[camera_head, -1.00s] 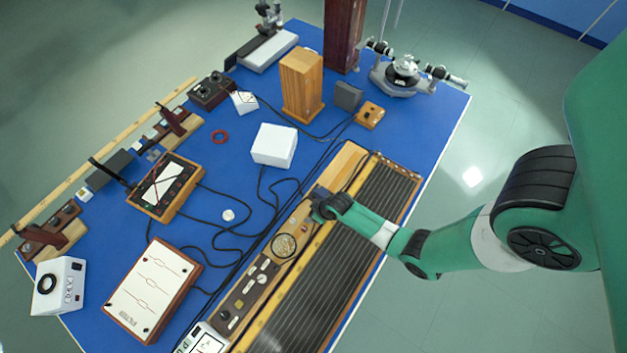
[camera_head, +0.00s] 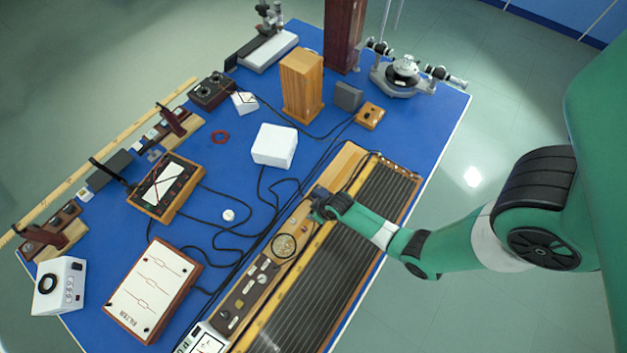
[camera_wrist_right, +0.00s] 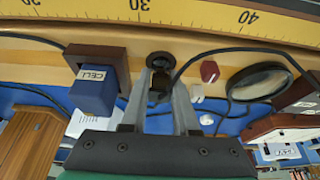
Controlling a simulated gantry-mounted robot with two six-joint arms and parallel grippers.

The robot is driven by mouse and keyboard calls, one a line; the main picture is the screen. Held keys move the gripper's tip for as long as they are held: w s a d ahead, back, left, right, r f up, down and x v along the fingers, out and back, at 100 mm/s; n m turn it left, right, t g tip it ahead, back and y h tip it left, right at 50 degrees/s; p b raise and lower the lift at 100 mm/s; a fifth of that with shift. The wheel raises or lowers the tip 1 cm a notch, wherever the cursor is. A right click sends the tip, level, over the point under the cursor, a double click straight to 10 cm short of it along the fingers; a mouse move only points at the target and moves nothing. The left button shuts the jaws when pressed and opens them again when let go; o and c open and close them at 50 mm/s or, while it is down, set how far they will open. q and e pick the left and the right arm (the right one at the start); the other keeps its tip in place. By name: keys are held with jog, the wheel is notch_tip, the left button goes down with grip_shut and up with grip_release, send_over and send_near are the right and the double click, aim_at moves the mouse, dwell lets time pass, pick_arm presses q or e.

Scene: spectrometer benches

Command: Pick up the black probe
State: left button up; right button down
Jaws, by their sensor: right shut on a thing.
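The black probe (camera_wrist_right: 159,82) is between the fingertips of my right gripper (camera_wrist_right: 165,88) in the right wrist view, at the wooden edge of the long instrument. A black cable runs off to its right. The gripper is shut on it, and the fingers hide part of its body. I cannot tell whether the probe is clear of the wood. In the head view my right gripper (camera_head: 322,203) is over the upper part of the instrument's left rail and hides the probe. My left gripper is not in view.
A blue block labelled CELL (camera_wrist_right: 95,92) sits close left of the fingers. A red knob (camera_wrist_right: 209,71) and a round lens or dial (camera_wrist_right: 260,81) are to the right. A scale (camera_wrist_right: 200,16) runs along the instrument. Cables and a white box (camera_head: 274,146) lie on the blue table.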

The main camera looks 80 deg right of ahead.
notch_tip(320, 180, up, 4)
jog(key=p, duration=0.3)
jog(key=s+d+r+p, duration=0.1)
jog(key=s+r+p, duration=0.7)
jog(key=s, duration=0.6)
jog(key=shift+d+r+p, duration=0.15)
jog(key=shift+r+p, duration=0.25)
jog(key=shift+p, duration=0.5)
jog(key=shift+m, duration=0.3)
